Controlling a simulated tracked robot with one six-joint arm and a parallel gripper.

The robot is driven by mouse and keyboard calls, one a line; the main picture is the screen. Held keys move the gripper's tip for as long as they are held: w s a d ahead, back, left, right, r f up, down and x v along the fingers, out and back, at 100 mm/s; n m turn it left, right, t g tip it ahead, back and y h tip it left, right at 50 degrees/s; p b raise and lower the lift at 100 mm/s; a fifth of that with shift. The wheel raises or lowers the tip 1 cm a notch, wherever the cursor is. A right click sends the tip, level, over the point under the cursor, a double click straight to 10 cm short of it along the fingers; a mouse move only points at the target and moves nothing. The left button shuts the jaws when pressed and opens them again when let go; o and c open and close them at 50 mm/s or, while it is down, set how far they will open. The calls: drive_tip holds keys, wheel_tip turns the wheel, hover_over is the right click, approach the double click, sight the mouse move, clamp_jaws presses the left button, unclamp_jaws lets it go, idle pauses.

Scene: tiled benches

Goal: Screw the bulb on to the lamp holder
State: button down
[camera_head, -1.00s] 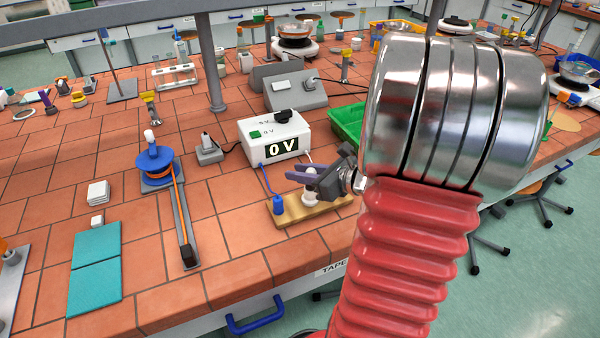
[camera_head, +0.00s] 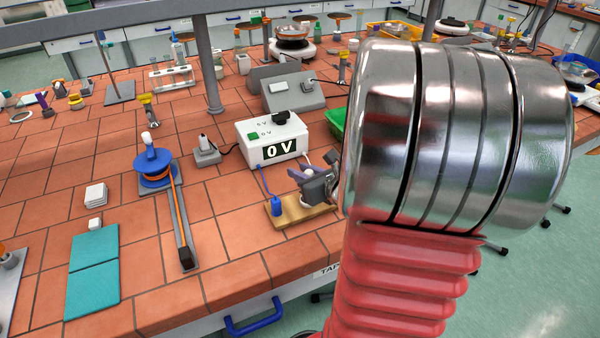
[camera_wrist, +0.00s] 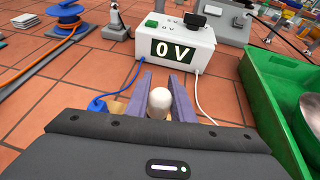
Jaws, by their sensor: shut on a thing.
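In the wrist view a round white bulb (camera_wrist: 159,101) sits between the two purple fingers of my gripper (camera_wrist: 164,92), which is shut on it. A blue plug (camera_head: 277,207) stands at the base's left end.
A white power supply (camera_head: 272,140) reading 0 V stands just behind, with a blue and a white lead running to the base. A green tray (camera_wrist: 278,110) is close on the right. A blue cable spool (camera_head: 153,166) and teal mats (camera_head: 95,270) are to the left.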

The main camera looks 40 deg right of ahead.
drive_tip(key=shift+m+h, duration=0.3)
drive_tip(key=shift+d, duration=0.1)
drive_tip(key=c, duration=1)
unclamp_jaws()
drive_tip(key=shift+r, duration=0.1)
drive_tip(key=shift+r, duration=2.15)
